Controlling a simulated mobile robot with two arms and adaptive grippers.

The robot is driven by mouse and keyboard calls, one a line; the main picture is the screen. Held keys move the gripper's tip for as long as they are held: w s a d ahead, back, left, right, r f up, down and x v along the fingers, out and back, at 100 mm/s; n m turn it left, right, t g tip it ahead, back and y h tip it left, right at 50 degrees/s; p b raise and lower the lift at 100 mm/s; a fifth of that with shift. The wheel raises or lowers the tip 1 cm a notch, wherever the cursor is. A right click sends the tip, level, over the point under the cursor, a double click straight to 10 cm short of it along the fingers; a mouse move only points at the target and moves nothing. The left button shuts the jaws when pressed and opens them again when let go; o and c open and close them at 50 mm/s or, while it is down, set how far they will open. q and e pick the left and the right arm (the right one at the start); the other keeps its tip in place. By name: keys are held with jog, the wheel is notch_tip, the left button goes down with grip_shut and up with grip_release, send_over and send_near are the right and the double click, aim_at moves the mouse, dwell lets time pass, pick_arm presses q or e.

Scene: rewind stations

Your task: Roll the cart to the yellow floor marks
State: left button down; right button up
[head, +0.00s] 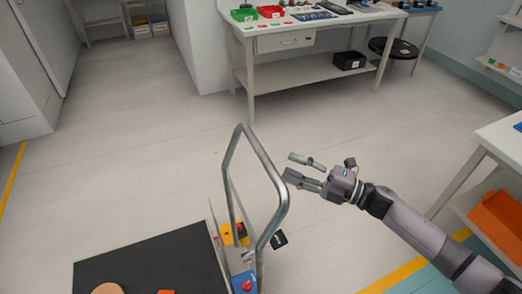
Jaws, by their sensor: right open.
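The cart has an upright grey metal loop handle (277,174) and a dark deck (150,252), cut off by the bottom edge. My right gripper (289,165) is open, just right of the handle's upper bend, with its fingers pointing at the bar. It holds nothing, and I cannot tell whether it touches the bar. A yellow floor line (12,178) runs along the left edge, and another yellow floor line (408,270) lies at lower right, partly behind my right arm. I cannot tell which are the task's marks. My left gripper is not in view.
A yellow block (228,234) and a blue box (243,283) with a red top sit by the handle's foot. A workbench (290,81) stands at the back, a side table (492,133) at right, cabinets (22,70) at left. The mid-left floor is clear.

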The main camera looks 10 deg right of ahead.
aim_at(261, 154)
jog(key=p+x, duration=0.1)
jog(key=x, duration=0.8)
jog(key=shift+r+p, duration=0.1)
jog(key=shift+p, duration=0.3)
jog(key=shift+w+a, duration=0.15)
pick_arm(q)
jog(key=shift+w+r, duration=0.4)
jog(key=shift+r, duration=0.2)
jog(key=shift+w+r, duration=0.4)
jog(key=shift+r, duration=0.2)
pick_arm(e)
grip_shut()
